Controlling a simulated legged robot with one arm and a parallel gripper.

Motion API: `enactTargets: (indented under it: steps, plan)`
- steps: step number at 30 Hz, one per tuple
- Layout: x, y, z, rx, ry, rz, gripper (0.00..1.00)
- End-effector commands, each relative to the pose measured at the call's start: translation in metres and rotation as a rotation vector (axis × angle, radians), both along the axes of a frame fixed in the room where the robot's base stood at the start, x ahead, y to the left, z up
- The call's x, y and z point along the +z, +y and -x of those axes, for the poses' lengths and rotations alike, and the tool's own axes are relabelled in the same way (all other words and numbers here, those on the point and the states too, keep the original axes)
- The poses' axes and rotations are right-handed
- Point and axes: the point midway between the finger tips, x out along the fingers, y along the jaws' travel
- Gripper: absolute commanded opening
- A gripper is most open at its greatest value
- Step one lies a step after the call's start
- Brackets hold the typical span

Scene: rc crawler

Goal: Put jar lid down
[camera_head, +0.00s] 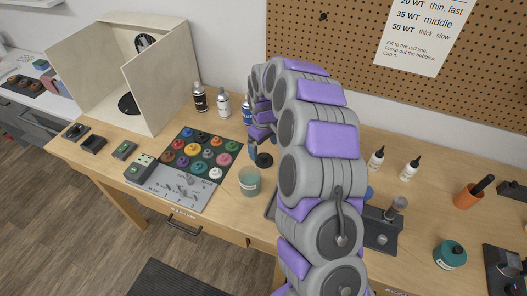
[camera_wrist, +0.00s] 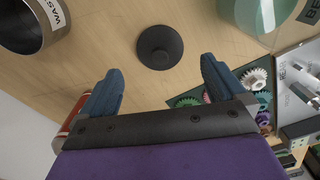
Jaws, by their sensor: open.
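In the head view the lid (camera_head: 264,160) shows on the bench just below the end of my arm. My gripper (camera_wrist: 160,85) is open, with its two blue fingers apart and nothing between them. A greenish glass jar (camera_head: 249,181) stands on the bench near the lid; part of it shows at the top right of the wrist view (camera_wrist: 252,14).
A dark cup with a "WAS" label (camera_wrist: 32,24) is at upper left in the wrist view. A tray of colored gears (camera_head: 203,152) lies left of the jar. Several bottles (camera_head: 223,104) stand behind. Bare wood surrounds the lid.

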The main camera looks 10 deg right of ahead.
Motion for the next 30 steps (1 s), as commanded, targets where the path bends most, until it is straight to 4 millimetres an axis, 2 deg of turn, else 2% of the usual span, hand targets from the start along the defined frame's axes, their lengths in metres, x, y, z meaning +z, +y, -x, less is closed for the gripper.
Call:
enactTargets:
  steps: [3,9,16,19,23,30]
  plan:
    - [0.028,0.0,-0.001,0.0,-0.006,0.001,0.97]
    - [0.061,0.0,0.0,0.0,-0.002,-0.002,0.97]
    - [0.071,0.001,0.001,0.0,0.0,-0.002,0.97]
    - [0.079,0.004,0.01,-0.006,0.003,-0.009,0.97]
    - [0.103,0.013,0.04,-0.025,0.011,-0.027,0.97]
    - [0.151,0.023,0.121,-0.095,0.042,-0.043,0.97]
